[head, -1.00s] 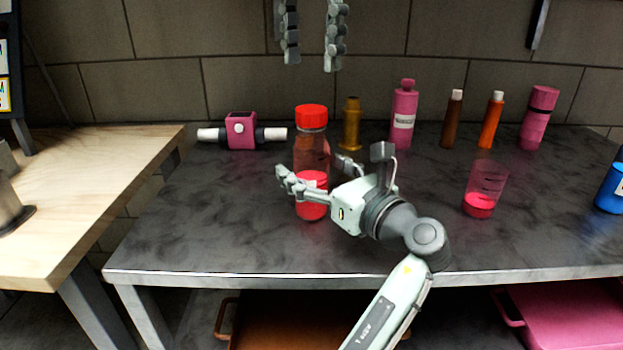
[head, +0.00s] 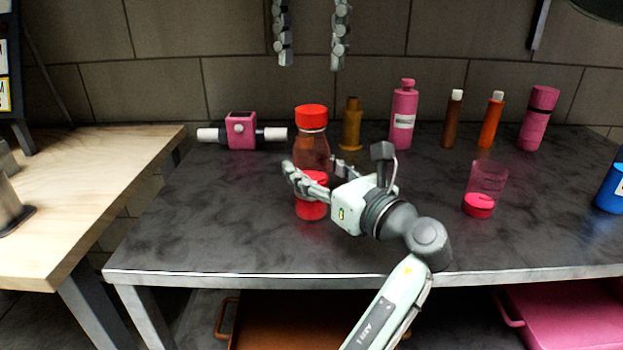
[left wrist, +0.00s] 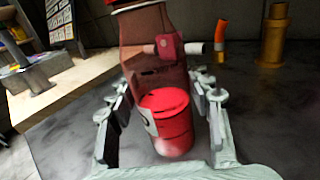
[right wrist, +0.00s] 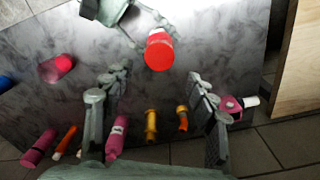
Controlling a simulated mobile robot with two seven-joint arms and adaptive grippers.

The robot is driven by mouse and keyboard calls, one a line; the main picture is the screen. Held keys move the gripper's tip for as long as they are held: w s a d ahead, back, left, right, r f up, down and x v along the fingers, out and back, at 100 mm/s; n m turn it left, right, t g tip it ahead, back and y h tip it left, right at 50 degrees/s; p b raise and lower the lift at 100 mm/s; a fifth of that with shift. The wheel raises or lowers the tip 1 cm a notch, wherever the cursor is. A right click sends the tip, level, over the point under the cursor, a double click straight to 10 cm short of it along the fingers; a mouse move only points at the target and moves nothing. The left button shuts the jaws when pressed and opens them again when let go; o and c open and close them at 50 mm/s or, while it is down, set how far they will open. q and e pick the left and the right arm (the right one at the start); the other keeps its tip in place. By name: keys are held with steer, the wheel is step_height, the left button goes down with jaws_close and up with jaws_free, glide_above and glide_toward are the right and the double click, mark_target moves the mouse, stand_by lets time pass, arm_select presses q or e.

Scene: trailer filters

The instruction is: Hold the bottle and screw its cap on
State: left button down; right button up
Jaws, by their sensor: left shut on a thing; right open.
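The bottle (head: 311,155) is clear with red liquid in its lower part and stands upright on the dark table. Its red cap (head: 312,117) sits on top of the neck; I cannot tell how tight it is. My left gripper (head: 313,168) is shut on the bottle around its middle. In the left wrist view, the bottle (left wrist: 150,50) stands between the fingers, with the cap mostly cut off at the top. My right gripper (head: 312,68) is open and empty above the bottle, fingers pointing down. In the right wrist view, the cap (right wrist: 159,52) shows beyond the open fingers, apart from them.
Behind stand a pink device with white ends (head: 241,131), a brass bottle (head: 351,124), a pink bottle (head: 403,117) and several tubes. A clear cup with red liquid (head: 486,188) stands to the right. The table front left (head: 200,235) is clear.

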mark_target(311, 109)
steer(key=shift+n, duration=0.4)
steer(key=shift+f, duration=4)
